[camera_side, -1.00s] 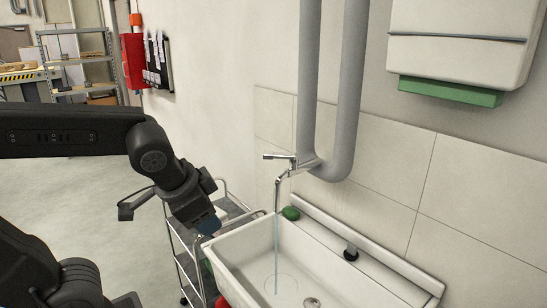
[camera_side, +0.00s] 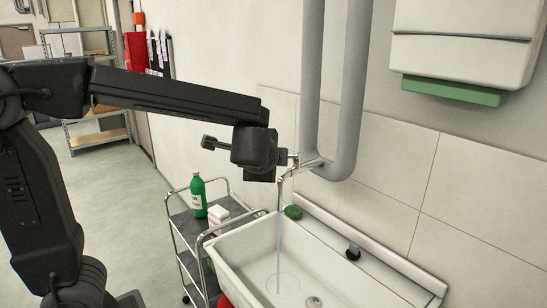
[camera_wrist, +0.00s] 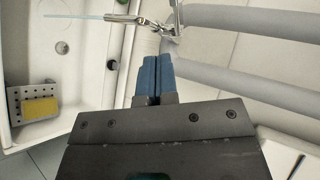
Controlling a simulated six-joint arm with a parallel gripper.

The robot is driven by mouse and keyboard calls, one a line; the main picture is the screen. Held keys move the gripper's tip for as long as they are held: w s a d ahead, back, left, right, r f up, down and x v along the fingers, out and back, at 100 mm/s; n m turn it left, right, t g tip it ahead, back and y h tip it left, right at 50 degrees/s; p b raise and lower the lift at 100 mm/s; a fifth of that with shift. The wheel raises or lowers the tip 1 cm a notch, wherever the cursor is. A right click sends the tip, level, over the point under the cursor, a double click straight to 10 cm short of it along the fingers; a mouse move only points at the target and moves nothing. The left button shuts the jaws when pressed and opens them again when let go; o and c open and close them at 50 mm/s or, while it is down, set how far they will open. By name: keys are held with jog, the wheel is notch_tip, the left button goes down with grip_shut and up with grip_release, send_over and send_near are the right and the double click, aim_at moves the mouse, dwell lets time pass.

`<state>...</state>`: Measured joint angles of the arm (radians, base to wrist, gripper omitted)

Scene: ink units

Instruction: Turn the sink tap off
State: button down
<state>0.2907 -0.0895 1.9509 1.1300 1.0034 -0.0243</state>
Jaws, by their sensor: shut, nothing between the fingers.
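The chrome tap (camera_side: 284,177) comes off the grey wall pipe over the white sink (camera_side: 322,268). A thin pale-blue stream of water (camera_side: 278,245) runs from its spout into the basin. My gripper is just left of the tap's top in the side view, where its fingers are hidden. In the wrist view my gripper (camera_wrist: 154,62) has its two blue fingers shut together and empty. They point at the tap (camera_wrist: 150,21), with a small gap showing. The lever (camera_wrist: 176,12) is near the upper edge there. The stream also shows in the wrist view (camera_wrist: 75,16).
Thick grey pipes (camera_side: 349,95) stand right behind the tap. A trolley (camera_side: 187,225) with a green bottle (camera_side: 198,196) and white box (camera_side: 217,214) is left of the sink. A yellow sponge (camera_wrist: 40,108) sits in a grey holder (camera_wrist: 14,103) at the sink.

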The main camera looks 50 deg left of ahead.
jog(key=shift+a+f, duration=0.1)
jog(key=w+r+x, duration=0.1)
jog(key=r+x, duration=0.1)
jog(key=x, duration=1.1)
jog(key=shift+a, duration=0.45)
jog(key=shift+a+f, duration=0.1)
jog(key=shift+w+a+m+t+h, duration=0.5)
jog(key=shift+a+m+h, duration=0.15)
jog(key=shift+a+m, duration=0.2)
jog(key=shift+w+a+m+t+h, duration=0.5)
jog(key=shift+a+m+h, duration=0.15)
jog(key=shift+a+m, duration=0.15)
jog(key=shift+d, duration=0.15)
